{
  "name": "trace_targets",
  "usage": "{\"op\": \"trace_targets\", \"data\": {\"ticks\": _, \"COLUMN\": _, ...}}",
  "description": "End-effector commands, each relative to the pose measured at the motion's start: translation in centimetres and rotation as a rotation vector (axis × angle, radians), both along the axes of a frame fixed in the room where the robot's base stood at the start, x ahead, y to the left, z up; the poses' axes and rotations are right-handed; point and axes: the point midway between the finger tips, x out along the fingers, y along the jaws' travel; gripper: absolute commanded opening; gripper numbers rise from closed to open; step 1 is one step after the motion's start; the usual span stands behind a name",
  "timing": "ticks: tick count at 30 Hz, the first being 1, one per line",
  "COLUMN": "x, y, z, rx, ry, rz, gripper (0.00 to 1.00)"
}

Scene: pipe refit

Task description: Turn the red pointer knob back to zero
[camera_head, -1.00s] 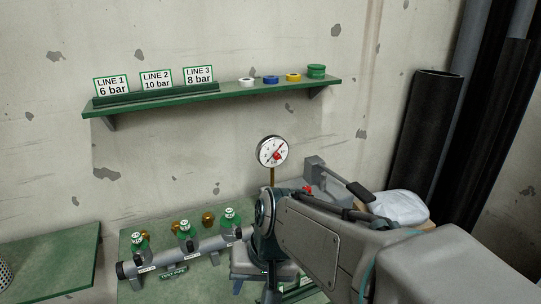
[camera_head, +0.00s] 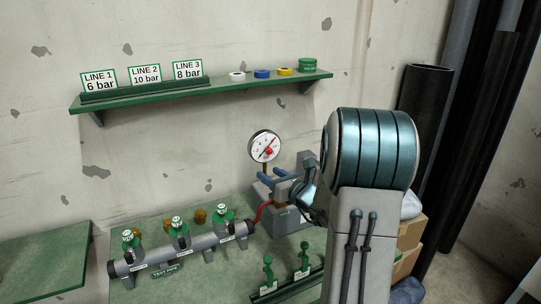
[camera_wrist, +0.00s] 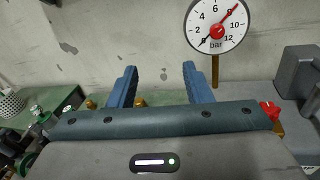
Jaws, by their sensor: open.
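A round white pressure gauge (camera_head: 254,143) stands on a brass stem in front of the wall. It shows larger in the wrist view (camera_wrist: 202,20). The red pointer knob (camera_wrist: 217,31) is at its centre; it is also in the head view (camera_head: 269,152). Its red pointer slants to the upper right, near the 8. A black needle points to the lower left, near zero. My gripper (camera_wrist: 161,76) is open and empty, its two blue fingers apart. In the wrist view the gauge is up and right of the fingers. In the head view my gripper (camera_head: 265,179) is just below the gauge, apart from the knob.
A grey pump (camera_head: 287,220) with a red hose (camera_head: 263,211) stands under the gauge. A red handle (camera_wrist: 269,108) is beside my gripper. A pipe manifold (camera_head: 190,248) with green-topped fittings is left on the bench. A green shelf (camera_head: 215,91) is above. Dark pipes lean at right.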

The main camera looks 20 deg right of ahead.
Motion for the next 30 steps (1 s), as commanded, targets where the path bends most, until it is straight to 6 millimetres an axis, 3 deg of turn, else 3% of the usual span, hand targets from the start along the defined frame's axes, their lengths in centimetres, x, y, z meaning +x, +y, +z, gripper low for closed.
{"op": "trace_targets", "data": {"ticks": 1, "x": 0.3, "y": -2.0, "z": -0.7, "rx": 0.052, "ry": -0.004, "rz": -0.064, "gripper": 0.45}}
{"op": "trace_targets", "data": {"ticks": 3, "x": 0.5, "y": -4.1, "z": -1.1, "rx": 0.111, "ry": -0.013, "rz": -0.136, "gripper": 0.45}}
{"op": "trace_targets", "data": {"ticks": 8, "x": 0.8, "y": -6.6, "z": -1.7, "rx": 0.178, "ry": -0.024, "rz": -0.219, "gripper": 0.45}}
{"op": "trace_targets", "data": {"ticks": 14, "x": 3.1, "y": -6.7, "z": -1.5, "rx": 0.184, "ry": -0.027, "rz": -0.226, "gripper": 0.45}}
{"op": "trace_targets", "data": {"ticks": 24, "x": 10.1, "y": -6.4, "z": -1.5, "rx": 0.183, "ry": -0.026, "rz": -0.224, "gripper": 0.45}}
{"op": "trace_targets", "data": {"ticks": 30, "x": 13.0, "y": -6.3, "z": -1.5, "rx": 0.182, "ry": -0.026, "rz": -0.224, "gripper": 0.45}}
